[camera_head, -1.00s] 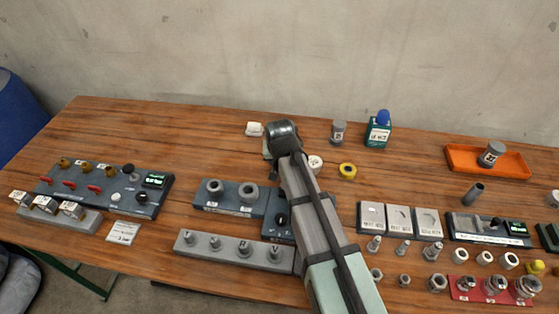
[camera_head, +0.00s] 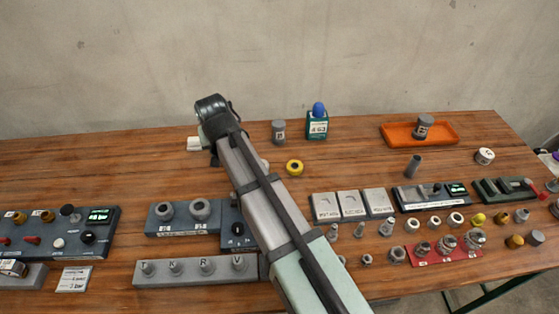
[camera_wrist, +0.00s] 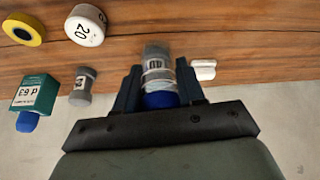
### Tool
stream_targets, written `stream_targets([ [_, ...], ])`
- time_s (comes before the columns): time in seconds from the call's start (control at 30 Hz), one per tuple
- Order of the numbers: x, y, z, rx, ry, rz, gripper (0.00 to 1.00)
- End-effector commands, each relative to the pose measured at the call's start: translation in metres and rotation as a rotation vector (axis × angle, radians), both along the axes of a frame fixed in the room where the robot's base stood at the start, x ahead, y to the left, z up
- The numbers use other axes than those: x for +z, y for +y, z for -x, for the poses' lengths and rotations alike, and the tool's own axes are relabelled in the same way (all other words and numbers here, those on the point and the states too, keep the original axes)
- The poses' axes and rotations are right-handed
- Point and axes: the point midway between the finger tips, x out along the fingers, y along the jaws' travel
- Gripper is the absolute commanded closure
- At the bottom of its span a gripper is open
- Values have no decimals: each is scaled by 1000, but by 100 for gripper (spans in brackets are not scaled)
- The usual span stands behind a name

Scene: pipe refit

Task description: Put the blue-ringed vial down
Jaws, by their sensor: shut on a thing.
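The vial (camera_wrist: 158,68) shows in the wrist view between the two dark fingers of my gripper (camera_wrist: 160,88). It has a grey, see-through body with a printed label and a blue part at the end nearest the palm. My gripper is shut on it. In the head view my wrist is over the back left of the table, and my arm hides the vial. I cannot tell from these frames whether the vial touches the wood.
A white block (camera_head: 194,143) lies close by. A grey canister (camera_head: 278,131), a green box with a blue top (camera_head: 317,127), a yellow ring (camera_head: 294,167) and a white round piece marked 20 (camera_wrist: 85,27) stand near. An orange tray (camera_head: 450,137) is farther right. Bare wood lies between them.

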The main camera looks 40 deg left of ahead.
Motion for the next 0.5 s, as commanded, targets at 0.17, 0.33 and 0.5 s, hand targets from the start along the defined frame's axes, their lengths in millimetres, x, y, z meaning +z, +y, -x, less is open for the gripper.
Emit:
stream_targets([
  [0.17,1,-4,-10,-14,0,0,91],
  [0.33,2,-21,-47,-67,-1,-1,91],
  [0.5,3,-52,-99,-145,-1,-3,91],
])
